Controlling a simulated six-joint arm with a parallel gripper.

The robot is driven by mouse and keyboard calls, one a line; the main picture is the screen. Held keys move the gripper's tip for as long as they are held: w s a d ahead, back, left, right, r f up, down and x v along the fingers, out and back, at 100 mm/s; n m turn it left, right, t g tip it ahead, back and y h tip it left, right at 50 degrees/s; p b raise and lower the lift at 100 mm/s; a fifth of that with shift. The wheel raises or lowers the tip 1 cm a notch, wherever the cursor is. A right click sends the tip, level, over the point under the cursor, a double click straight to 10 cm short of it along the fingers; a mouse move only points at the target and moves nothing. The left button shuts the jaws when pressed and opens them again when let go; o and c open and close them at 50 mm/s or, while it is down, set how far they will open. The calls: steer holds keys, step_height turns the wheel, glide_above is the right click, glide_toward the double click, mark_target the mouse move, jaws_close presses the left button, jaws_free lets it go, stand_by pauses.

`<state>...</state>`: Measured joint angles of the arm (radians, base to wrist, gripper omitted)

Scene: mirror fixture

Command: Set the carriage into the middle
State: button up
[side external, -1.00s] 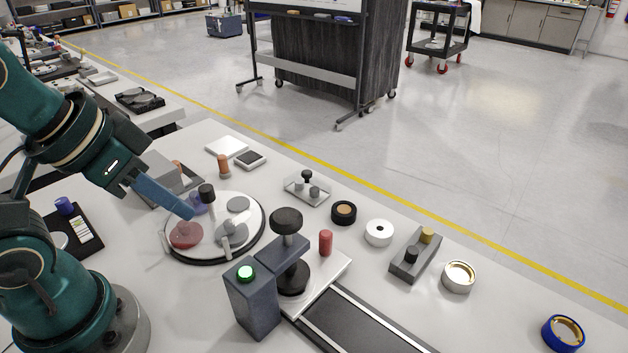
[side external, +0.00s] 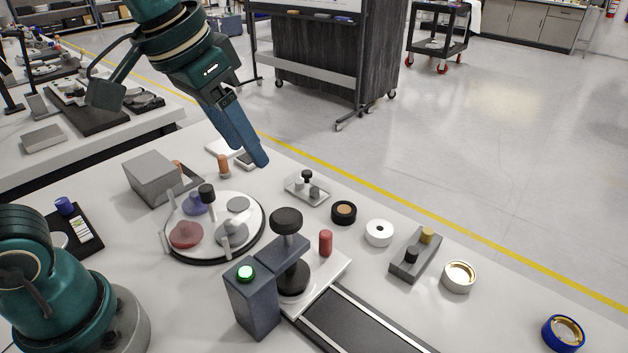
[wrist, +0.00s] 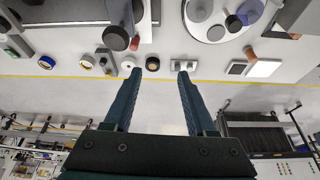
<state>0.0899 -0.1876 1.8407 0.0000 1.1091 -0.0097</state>
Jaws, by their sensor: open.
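No part is marked as the carriage, and I cannot tell for sure which it is. A small pale plate (side external: 297,194) with a black-topped peg and grey posts lies beyond the round plate; it also shows in the wrist view (wrist: 185,66), near a fingertip. A grey block (side external: 404,266) with a black knob and a brass knob sits farther right. My gripper (side external: 258,161) is up in the air, left of and above the small plate. In the wrist view its two fingers (wrist: 158,76) are apart with nothing held between them.
A round white plate (side external: 216,221) carries coloured discs and a black-topped post. A dark press-like stand (side external: 255,309) with a green button rises at front centre. A black ring (side external: 344,212), white ring (side external: 380,233) and red peg (side external: 325,243) stand nearby. The right-hand tabletop has free room.

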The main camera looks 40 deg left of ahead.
steer(key=w+d+f+m+g, duration=0.1)
steer(key=w+d+f+g, duration=0.1)
steer(key=w+d+f, duration=0.4)
steer(key=g, duration=0.1)
glide_above(326, 233)
steer(key=a, duration=0.1)
step_height(326, 233, down, 4)
steer(key=r, duration=0.1)
steer(key=shift+m+g, duration=0.5)
steer(key=shift+g, duration=0.2)
steer(key=f, duration=0.2)
steer(key=d+f, duration=0.1)
steer(key=f, duration=0.1)
steer(key=shift+f, duration=2.8)
jaws_close()
